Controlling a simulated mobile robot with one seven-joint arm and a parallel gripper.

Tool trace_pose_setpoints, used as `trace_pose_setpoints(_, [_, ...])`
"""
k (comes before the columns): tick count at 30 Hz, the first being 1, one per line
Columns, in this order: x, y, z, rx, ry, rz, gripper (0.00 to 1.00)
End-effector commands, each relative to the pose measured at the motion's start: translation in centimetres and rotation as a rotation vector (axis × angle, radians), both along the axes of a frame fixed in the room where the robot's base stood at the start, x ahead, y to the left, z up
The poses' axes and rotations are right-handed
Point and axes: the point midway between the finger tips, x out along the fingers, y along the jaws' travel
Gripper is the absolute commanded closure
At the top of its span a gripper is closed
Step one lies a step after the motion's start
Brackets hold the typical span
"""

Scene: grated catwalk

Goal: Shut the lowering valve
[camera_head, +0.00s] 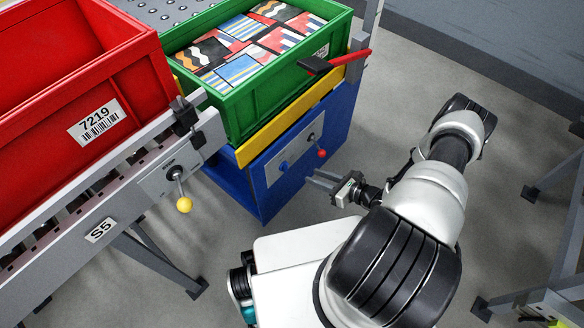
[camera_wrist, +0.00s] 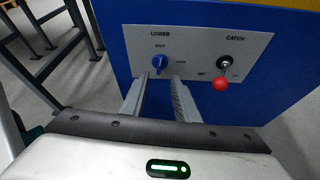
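The lowering valve is a small blue knob (camera_wrist: 159,63) under the word LOWER on a grey panel (camera_wrist: 195,50). Small print sits above and to the right of it. Its pointing direction is too small to tell for sure. In the head view the knob (camera_head: 283,166) shows on the front of the blue lift cabinet (camera_head: 262,190). My gripper (camera_wrist: 160,77) is open and empty, its two fingers pointing at the panel. The knob appears just beyond the fingertips, between them in the picture. In the head view my gripper (camera_head: 311,179) is a little short of the panel.
A red-ball CATCH lever (camera_wrist: 221,84) is right of the knob on the same panel. A green crate (camera_head: 240,105) of boxes stands on the cabinet. At left are a conveyor with a yellow-ball lever (camera_head: 183,204) and a red crate (camera_head: 150,70). Grey floor is clear right of the cabinet.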

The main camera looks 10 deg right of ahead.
Motion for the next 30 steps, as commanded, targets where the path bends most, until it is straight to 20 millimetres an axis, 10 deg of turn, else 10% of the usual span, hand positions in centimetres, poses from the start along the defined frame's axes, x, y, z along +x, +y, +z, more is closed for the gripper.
trace_pose_setpoints(15, [7.4, 6.0, -4.1, -0.002, -0.003, 0.003, 0.72])
trace_pose_setpoints(30, [8.6, 6.9, -4.5, -0.001, -0.001, 0.000, 0.74])
